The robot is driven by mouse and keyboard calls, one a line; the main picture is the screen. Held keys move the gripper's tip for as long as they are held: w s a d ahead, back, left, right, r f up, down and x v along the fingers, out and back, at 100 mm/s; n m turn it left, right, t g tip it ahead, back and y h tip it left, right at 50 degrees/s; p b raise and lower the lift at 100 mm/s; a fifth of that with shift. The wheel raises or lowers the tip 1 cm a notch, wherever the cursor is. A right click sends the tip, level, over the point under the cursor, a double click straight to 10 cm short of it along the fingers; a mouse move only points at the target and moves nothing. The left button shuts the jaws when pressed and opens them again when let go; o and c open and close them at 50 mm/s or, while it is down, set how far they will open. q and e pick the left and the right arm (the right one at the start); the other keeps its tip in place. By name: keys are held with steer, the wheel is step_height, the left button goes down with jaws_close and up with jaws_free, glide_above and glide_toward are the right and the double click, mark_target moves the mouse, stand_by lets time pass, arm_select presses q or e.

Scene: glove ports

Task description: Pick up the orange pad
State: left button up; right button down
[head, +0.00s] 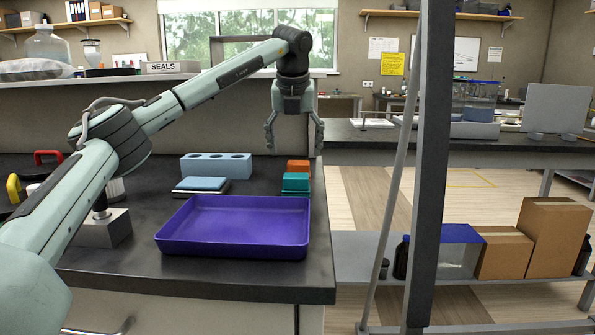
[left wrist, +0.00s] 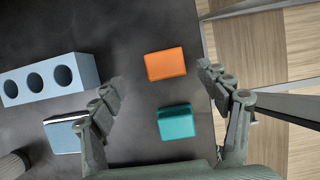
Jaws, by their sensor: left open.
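The orange pad (head: 298,167) is a small block on the dark counter near its right edge, behind the teal pad (head: 295,183). My left gripper (head: 294,132) hangs above it, pointing down, open and empty. In the left wrist view, the orange pad (left wrist: 165,64) lies between the lines of the two spread fingers, a little beyond the fingertips (left wrist: 160,82). The teal pad (left wrist: 176,122) shows closer to the palm. Nothing covers the orange pad there. My right gripper is not in view.
A purple tray (head: 235,228) stands in front of the pads. A blue block with three holes (head: 216,166) and a blue-topped flat piece (head: 202,184) lie to the left. The counter edge is close on the right; a grey post (head: 428,170) rises beyond.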

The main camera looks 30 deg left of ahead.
mark_target(298, 162)
arm_select(q)
steer(key=x, duration=0.5)
steer(key=shift+d, duration=0.35)
steer(key=c, duration=1.1)
